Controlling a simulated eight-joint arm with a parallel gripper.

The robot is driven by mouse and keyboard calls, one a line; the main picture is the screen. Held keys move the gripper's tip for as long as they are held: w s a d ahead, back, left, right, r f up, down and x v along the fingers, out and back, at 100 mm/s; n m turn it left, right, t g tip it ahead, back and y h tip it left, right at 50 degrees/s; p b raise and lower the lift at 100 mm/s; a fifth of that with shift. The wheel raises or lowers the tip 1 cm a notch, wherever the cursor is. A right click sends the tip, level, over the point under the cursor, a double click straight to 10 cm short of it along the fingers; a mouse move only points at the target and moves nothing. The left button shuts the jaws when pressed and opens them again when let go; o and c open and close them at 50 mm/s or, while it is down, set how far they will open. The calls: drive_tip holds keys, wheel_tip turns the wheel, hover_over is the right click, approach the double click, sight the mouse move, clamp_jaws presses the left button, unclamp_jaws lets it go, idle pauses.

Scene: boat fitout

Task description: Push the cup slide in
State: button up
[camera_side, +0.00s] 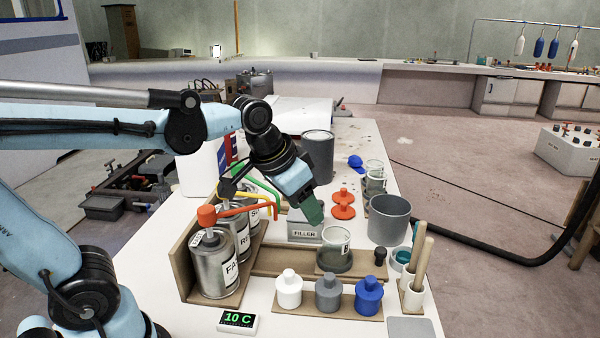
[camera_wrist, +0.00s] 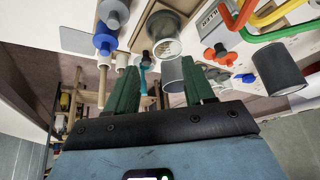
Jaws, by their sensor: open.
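A small black knob (camera_side: 380,256) is at the board's right end. The cup also shows in the wrist view (camera_wrist: 166,45). My gripper (camera_side: 314,213), with green fingers, points down above and left of the cup in the side view, in front of the filler tin (camera_side: 305,231). In the wrist view its fingers (camera_wrist: 160,88) are apart with nothing held between them. I cannot tell how far the slide is out.
Pump-topped tins (camera_side: 215,265) stand left in a wooden corner rack. White, grey and blue bottles (camera_side: 328,292) line the front. A grey pot (camera_side: 388,220) and wooden-handled tools (camera_side: 417,265) stand right. Red, yellow and green spouts (camera_side: 262,183) reach near my gripper.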

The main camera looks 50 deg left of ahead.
drive_tip(key=w+d+r+m+g, duration=0.1)
drive_tip(key=w+d+m+g, duration=0.15)
drive_tip(key=w, duration=0.65)
drive_tip(key=g, duration=0.3)
hover_over(381, 249)
wheel_tip(381, 249, down, 5)
drive_tip(key=shift+m, duration=0.35)
wheel_tip(381, 249, down, 12)
drive_tip(key=shift+r, duration=0.1)
clamp_jaws()
